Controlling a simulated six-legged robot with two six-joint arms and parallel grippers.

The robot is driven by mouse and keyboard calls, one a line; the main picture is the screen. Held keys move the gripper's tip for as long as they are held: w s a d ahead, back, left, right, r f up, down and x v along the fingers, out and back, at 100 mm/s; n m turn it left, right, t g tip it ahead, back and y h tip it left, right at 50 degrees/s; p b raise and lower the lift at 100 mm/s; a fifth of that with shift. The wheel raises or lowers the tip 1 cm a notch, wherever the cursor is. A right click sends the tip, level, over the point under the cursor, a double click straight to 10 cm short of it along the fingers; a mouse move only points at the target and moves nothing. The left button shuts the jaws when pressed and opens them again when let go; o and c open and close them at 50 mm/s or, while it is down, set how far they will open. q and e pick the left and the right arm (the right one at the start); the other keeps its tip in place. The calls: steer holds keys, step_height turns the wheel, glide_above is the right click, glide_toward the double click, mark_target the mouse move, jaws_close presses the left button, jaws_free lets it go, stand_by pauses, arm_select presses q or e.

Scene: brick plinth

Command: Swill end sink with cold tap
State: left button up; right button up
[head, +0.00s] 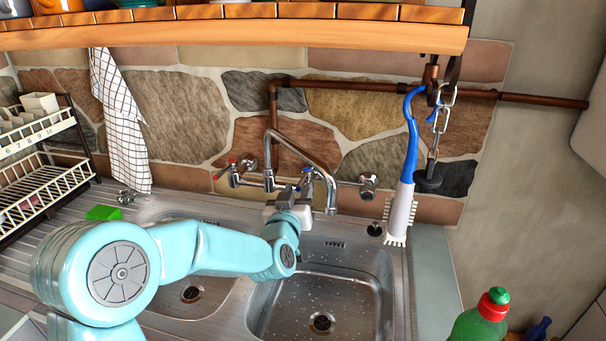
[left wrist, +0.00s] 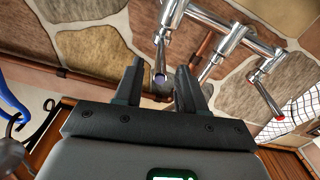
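The end sink (head: 365,290) is the steel basin at the right of the worktop, with water drops and a dark drain (head: 321,322). The wall mixer has a curved spout (head: 325,165), a red-marked tap (head: 233,172) at left and a blue-marked cold tap (head: 307,169) at right. My left gripper (head: 304,184) is at the cold tap, partly hiding it. In the left wrist view, its two fingers (left wrist: 162,88) are apart, with the cold tap's blue-tipped lever (left wrist: 160,70) showing between them. I cannot tell if they touch it. My right gripper is not in view.
A second basin (head: 185,295) lies left, partly behind my arm. A blue-and-white brush (head: 401,205) and a plug on a chain (head: 428,179) hang right of the spout. A wooden shelf (head: 240,36) overhangs. A green bottle (head: 480,322) stands at lower right; a dish rack (head: 45,180) is left.

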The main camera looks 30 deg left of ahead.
mark_target(306, 172)
arm_select(q)
steer(key=p+x, duration=0.1)
steer(key=x, duration=0.4)
steer(key=shift+w+a, duration=0.1)
steer(key=shift+w, duration=0.25)
jaws_close()
